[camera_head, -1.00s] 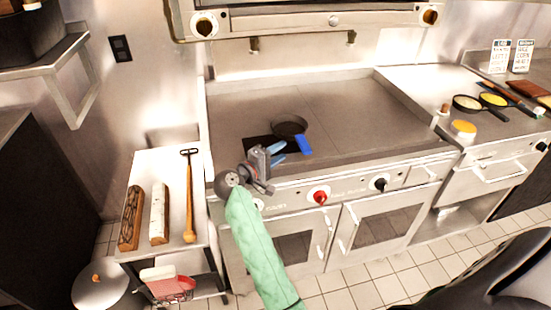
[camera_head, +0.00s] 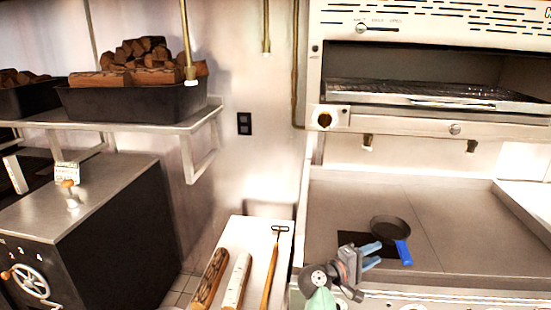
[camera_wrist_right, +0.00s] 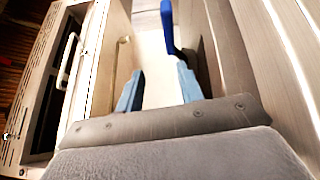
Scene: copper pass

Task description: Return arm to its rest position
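My right gripper (camera_head: 372,255) has its two light blue fingers over the front left of the flat cooking surface (camera_head: 455,225). In the right wrist view the fingers (camera_wrist_right: 158,88) stand apart with nothing between them, so it is open. A small black pan (camera_head: 389,229) with a blue handle (camera_head: 403,252) rests on the surface just beyond the fingers. The handle also shows in the wrist view (camera_wrist_right: 168,27), ahead of the right-hand finger and apart from the grip. Most of my right arm is out of frame below. My left gripper is in no view.
A narrow side table (camera_head: 245,230) holds two logs (camera_head: 210,277) (camera_head: 236,280) and a long wooden-handled tool (camera_head: 270,270). A wall shelf (camera_head: 196,118) bears a dark bin (camera_head: 130,103) of firewood. A broiler (camera_head: 440,60) hangs above the cooking surface.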

